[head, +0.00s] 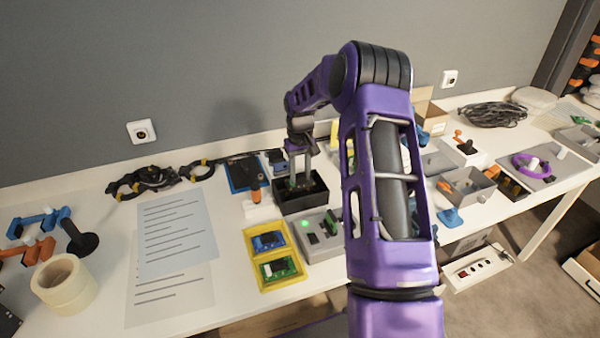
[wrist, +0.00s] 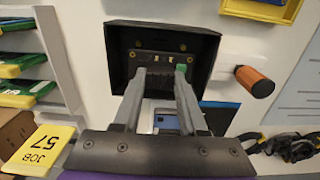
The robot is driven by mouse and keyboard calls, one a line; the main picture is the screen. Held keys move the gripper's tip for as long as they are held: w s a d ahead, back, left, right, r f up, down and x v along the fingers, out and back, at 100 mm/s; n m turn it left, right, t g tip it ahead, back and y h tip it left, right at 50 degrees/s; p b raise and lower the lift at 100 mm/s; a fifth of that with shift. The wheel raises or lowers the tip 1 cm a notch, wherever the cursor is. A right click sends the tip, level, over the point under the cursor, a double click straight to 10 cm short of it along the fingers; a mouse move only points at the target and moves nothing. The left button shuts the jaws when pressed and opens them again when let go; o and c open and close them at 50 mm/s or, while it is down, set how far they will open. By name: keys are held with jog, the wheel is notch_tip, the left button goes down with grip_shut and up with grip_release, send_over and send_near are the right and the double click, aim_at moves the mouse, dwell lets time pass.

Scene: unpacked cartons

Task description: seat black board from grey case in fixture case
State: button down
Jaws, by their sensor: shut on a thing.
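My gripper (head: 298,182) reaches down into an open black case (head: 318,201) on the bench. In the wrist view my gripper (wrist: 163,73) is shut, its fingertips apart, on a dark piece that looks like the black board (wrist: 160,60), showing small tan contacts. A small green part is at the right fingertip. The black case (wrist: 120,45) surrounds the fingertips; whether the board touches its floor is hidden. A grey case (head: 317,250) with a lit green lamp and dark parts on top stands just in front of the black case.
A yellow tray (head: 283,285) with blue and green boards lies left of the grey case. An orange-handled tool (head: 255,190) and a blue-edged panel (head: 240,175) are left of the black case. Paper sheets (head: 178,235) cover the left bench. Boxes crowd the right.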

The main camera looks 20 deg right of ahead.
aim_at(300, 182)
jog(key=shift+f+b, duration=1.25)
jog(key=shift+f, duration=0.95)
jog(key=shift+f, duration=0.1)
jog(key=shift+c, duration=1.9)
grip_release()
notch_tip(300, 182, up, 18)
jog(key=p, duration=0.1)
jog(key=shift+f+p, duration=0.25)
jog(key=shift+p, duration=0.1)
